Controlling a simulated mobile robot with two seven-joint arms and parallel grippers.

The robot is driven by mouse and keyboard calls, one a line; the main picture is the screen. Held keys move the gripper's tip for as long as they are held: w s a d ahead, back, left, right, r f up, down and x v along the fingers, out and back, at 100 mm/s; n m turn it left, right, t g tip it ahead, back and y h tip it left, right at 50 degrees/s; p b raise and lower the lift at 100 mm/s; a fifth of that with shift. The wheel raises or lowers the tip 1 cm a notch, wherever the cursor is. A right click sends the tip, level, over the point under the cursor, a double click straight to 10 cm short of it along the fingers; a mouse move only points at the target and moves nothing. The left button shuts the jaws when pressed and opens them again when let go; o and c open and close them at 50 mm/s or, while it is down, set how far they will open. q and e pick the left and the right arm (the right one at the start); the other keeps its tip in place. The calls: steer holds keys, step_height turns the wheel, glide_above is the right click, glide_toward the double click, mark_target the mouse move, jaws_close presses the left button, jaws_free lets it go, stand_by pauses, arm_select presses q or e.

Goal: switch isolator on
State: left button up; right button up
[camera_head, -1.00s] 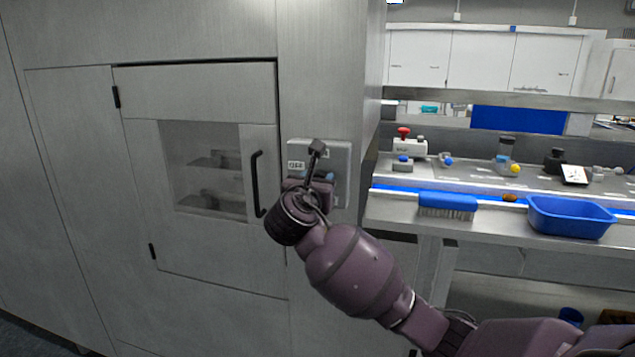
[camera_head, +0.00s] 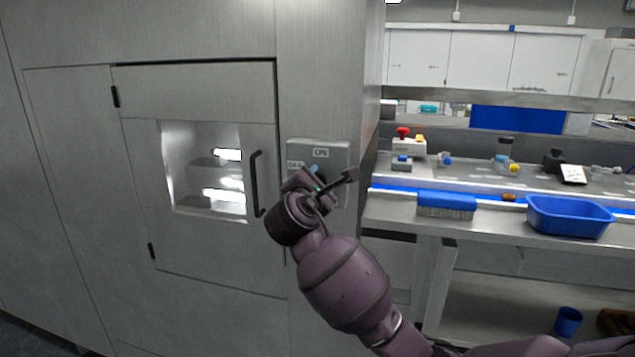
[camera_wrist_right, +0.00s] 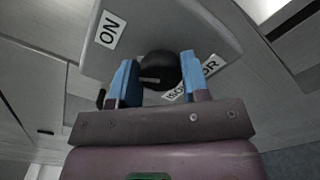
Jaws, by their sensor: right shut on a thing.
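The isolator is a grey box (camera_head: 338,150) on the cabinet front, with small white labels on its face. In the right wrist view its round black knob (camera_wrist_right: 160,70) has a pale pointer mark, with an ON label (camera_wrist_right: 109,29) at the upper left and a partly covered ISOLATOR label. My right gripper (camera_head: 318,182) is at the box, rolled over. In the right wrist view its blue fingers (camera_wrist_right: 160,82) stand on both sides of the knob, shut on it. In the head view the gripper and wrist hide the knob. My left gripper is not in view.
The cabinet door (camera_head: 200,245) with a black handle (camera_head: 257,183) is left of the isolator; its window (camera_head: 203,170) is lit inside. A bench (camera_head: 480,228) at right carries a blue brush (camera_head: 446,201), a blue tray (camera_head: 570,231) and a red-button box (camera_head: 403,146).

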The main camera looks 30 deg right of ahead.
steer(key=m, duration=0.5)
steer(key=shift+f, duration=0.2)
stand_by(0.4)
steer(key=o, duration=0.9)
steer(key=b+v, duration=0.2)
steer(key=v, duration=0.8)
steer(key=shift+s+a, duration=0.25)
steer(key=shift+a, duration=0.05)
